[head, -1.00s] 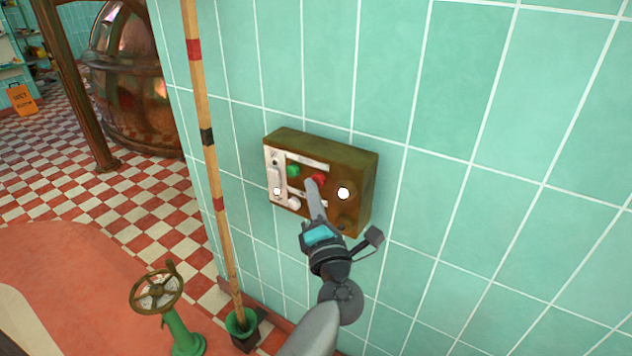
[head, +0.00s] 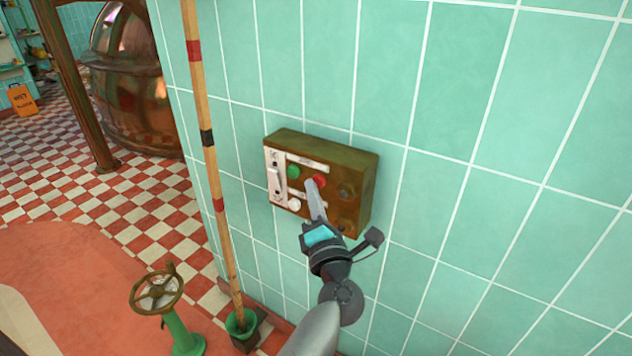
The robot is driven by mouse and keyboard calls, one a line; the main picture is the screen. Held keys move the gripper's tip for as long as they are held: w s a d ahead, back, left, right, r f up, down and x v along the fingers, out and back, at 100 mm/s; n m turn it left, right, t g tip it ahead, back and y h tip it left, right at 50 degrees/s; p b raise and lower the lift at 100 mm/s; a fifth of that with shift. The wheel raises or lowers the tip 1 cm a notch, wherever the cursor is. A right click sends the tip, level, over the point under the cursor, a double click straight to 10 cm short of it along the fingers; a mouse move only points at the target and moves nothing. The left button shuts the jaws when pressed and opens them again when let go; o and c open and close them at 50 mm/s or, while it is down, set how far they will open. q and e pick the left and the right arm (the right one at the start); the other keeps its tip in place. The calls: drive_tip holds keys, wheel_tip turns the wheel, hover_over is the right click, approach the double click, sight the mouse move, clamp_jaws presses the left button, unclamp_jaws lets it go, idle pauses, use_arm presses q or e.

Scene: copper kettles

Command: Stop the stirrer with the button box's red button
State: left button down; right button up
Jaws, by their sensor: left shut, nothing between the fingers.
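The button box (head: 362,178) is a brown-green metal box on the tiled wall, in the middle of the head view. Its front carries a green button (head: 293,171), a red button (head: 319,180) to the right of it, a white round knob or button (head: 294,205) below and a dark round fitting (head: 345,190) at the right. My left gripper (head: 312,184) is shut and empty. Its tip lies at the red button's lower left edge and hides part of it; I cannot tell if they touch. The stirrer cannot be made out. My right gripper is not in view.
A wooden pole (head: 207,140) with red and black bands stands left of the box in a green cup (head: 241,322). A valve wheel (head: 157,292) on a green stand is at the lower left. A copper kettle (head: 135,105) stands behind. The wall right of the box is bare.

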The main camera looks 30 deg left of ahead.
use_arm(q)
drive_tip(key=shift+s, duration=0.6)
drive_tip(key=s+p, duration=0.2)
drive_tip(key=s, duration=0.3)
drive_tip(key=shift+a, duration=0.2)
idle(0.6)
